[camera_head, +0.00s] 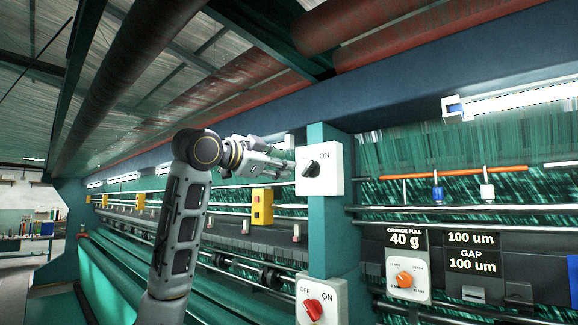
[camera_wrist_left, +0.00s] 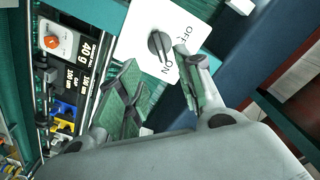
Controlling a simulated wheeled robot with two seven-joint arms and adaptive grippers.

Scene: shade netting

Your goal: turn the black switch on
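The black switch (camera_head: 312,169) is a rotary knob on a white box (camera_head: 333,160) at the top of a teal post. The ON label shows to its upper right in the head view; the OFF side is hidden behind my gripper there. In the left wrist view the black switch (camera_wrist_left: 157,46) lies beyond the fingers, with OFF and ON printed beside it. My left gripper (camera_head: 288,157) is at the left edge of the white box, with its fingers toward the knob. In the left wrist view its two fingers (camera_wrist_left: 157,74) are spread with nothing between them. My right gripper is out of view.
A red switch (camera_head: 313,309) on another white box sits lower on the post (camera_head: 331,235). An orange dial (camera_head: 404,280) and black label panels are at the right. A yellow box (camera_head: 262,207) hangs left of the post. Horizontal metal rails run beside the post.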

